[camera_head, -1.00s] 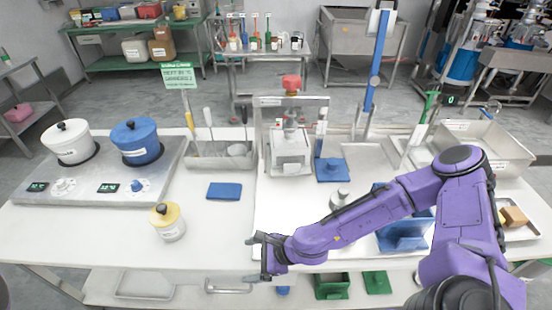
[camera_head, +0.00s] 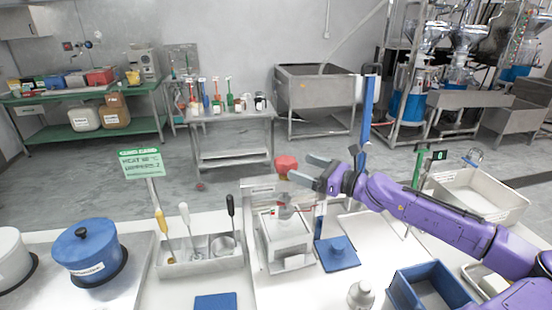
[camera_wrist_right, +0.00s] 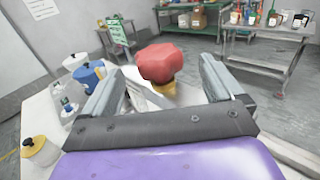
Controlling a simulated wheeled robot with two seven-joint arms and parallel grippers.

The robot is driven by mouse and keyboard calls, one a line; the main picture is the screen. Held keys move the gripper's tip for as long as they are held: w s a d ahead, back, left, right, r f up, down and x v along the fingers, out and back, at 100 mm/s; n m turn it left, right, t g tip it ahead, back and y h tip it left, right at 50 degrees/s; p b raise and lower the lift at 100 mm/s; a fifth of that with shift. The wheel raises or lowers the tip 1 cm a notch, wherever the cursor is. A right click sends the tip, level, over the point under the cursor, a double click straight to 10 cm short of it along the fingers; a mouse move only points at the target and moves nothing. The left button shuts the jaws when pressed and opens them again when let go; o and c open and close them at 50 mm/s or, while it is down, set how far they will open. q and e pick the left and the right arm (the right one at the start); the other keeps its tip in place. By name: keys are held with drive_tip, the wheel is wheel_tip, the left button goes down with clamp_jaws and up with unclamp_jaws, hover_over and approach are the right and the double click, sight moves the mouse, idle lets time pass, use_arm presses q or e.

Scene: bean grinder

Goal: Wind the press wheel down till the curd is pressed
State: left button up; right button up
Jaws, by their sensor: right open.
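The red press wheel (camera_head: 286,165) tops the small press (camera_head: 285,235) at the table's middle. The press has a metal frame and a pale box-like body; I cannot make out the curd. My right gripper (camera_head: 297,168) is raised at wheel height and reaches in from the right, fingers toward the wheel. In the right wrist view the red wheel (camera_wrist_right: 161,62) shows between the tips of the open fingers, with a yellow part below it. The fingers look apart from the wheel; nothing is held. My left gripper is in no view.
A utensil tray (camera_head: 200,262) and blue pot (camera_head: 87,252) are left. A blue bin (camera_head: 432,288) lies under my right arm.

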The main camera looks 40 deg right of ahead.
sight(283, 159)
drive_tip(key=x, duration=0.5)
drive_tip(key=b+x, duration=0.1)
drive_tip(key=x, duration=0.1)
drive_tip(key=shift+w+a+f, duration=0.1)
drive_tip(key=shift+a, duration=0.25)
drive_tip(key=shift+w, duration=0.6)
drive_tip(key=shift+s, duration=0.15)
drive_tip(key=c, duration=1)
